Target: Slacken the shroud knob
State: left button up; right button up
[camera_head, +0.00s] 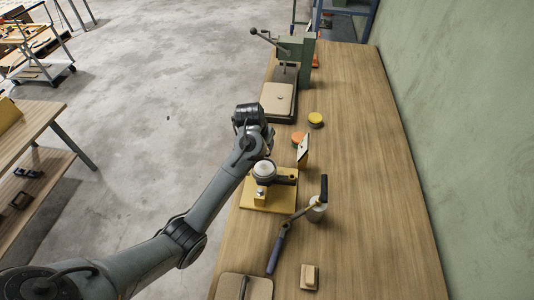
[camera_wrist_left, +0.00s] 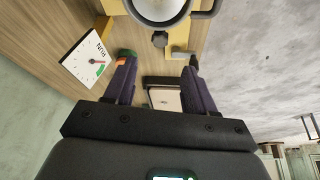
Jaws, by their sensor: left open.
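A dark lobed knob (camera_wrist_left: 160,39), which looks like the shroud knob, sits below a round metal-rimmed shroud with a pale face (camera_wrist_left: 158,8) in the wrist view. In the head view the round pale top (camera_head: 264,169) stands on a yellow base (camera_head: 256,205); I cannot make out the knob there. My left gripper (camera_wrist_left: 161,60) is open, its two dark fingers spread to either side of the knob, with no visible contact. In the head view my left arm reaches in just behind the fixture, its fingertips hard to see. My right gripper is not in view.
A white gauge card marked RUN (camera_wrist_left: 89,58) stands close beside the left finger. A green drill press (camera_head: 305,62), an orange disc (camera_head: 297,138) and a yellow disc (camera_head: 316,119) are farther back. A long-handled tool (camera_head: 289,233) and a block (camera_head: 309,277) lie nearer. The bench's right side is clear.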

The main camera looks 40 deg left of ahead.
pick_arm(q)
jog(key=b+x, duration=0.1)
jog(key=x, duration=0.8)
jog(key=shift+f, duration=0.3)
jog(key=shift+c, duration=0.3)
